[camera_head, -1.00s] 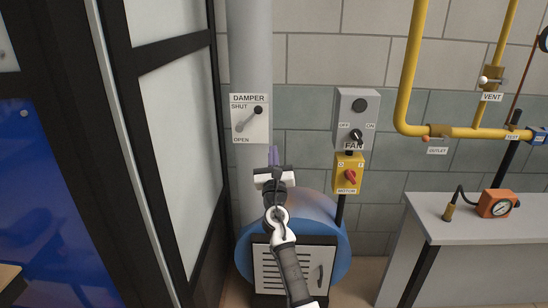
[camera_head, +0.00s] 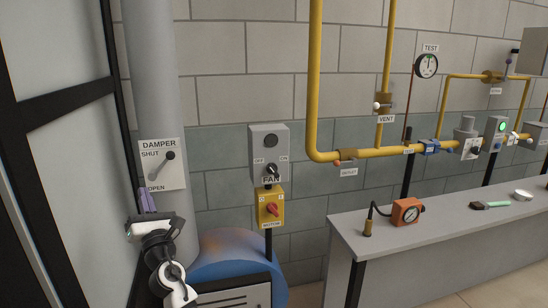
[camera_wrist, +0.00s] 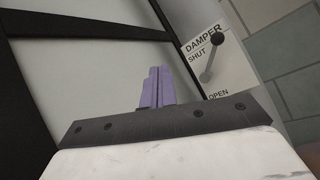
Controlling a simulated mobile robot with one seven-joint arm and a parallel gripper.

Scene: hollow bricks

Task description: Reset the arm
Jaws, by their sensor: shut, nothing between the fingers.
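My gripper (camera_head: 147,200) is at the lower left of the head view, in front of the wall below and left of the damper plate (camera_head: 150,181). Its purple fingers are together with nothing between them. In the wrist view the fingers (camera_wrist: 155,88) point up past a dark bracket, with the damper plate (camera_wrist: 222,75) to their right. The damper lever (camera_head: 162,165) slants from upper right to lower left and is apart from my gripper.
A grey FAN switch box (camera_head: 269,150) sits above a yellow isolator (camera_head: 271,206) with a red knob. A blue rounded housing (camera_head: 230,255) stands below. Yellow pipes (camera_head: 315,80) run along the wall. A black-framed glazed panel (camera_head: 60,140) is close at left.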

